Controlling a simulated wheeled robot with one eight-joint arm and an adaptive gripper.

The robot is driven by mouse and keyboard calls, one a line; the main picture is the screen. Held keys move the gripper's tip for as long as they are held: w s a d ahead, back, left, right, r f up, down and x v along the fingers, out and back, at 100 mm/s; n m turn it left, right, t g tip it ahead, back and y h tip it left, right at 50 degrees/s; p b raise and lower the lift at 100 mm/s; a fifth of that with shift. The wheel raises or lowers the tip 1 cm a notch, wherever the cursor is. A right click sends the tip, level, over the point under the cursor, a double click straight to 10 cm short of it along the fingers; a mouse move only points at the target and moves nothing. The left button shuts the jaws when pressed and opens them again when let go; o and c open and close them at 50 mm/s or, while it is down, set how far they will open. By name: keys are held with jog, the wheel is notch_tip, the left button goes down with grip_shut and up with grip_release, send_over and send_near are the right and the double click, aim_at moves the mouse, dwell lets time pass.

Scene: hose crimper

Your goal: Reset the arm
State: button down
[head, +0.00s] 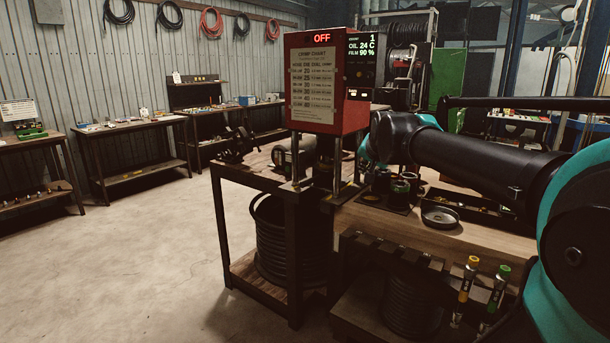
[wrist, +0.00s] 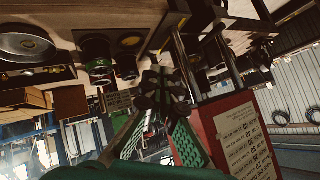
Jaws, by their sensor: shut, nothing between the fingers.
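My gripper (wrist: 160,92) shows in the wrist view, its green-padded fingers closed together with nothing held. Dark cylindrical dies (wrist: 97,58) appear to the left of the fingers.
On the wooden bench (head: 440,240) are a round metal dish (head: 440,217), cylindrical dies (head: 400,187) and a dark tray (head: 468,207). Yellow-capped (head: 467,280) and green-capped (head: 497,287) tubes stand at the front right. The floor (head: 140,270) at left is clear.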

jog(key=s+f+n+g, duration=0.3)
jog(key=s+f, duration=1)
jog(key=f, duration=0.3)
jog(key=s+d+f+n+g, duration=0.1)
jog(key=s+f+n+g, duration=0.2)
jog(key=s+f, duration=0.9)
notch_tip(320, 180, down, 6)
jog(key=shift+s+r, duration=0.2)
jog(key=shift+s, duration=0.2)
jog(key=c, duration=2.3)
grip_release()
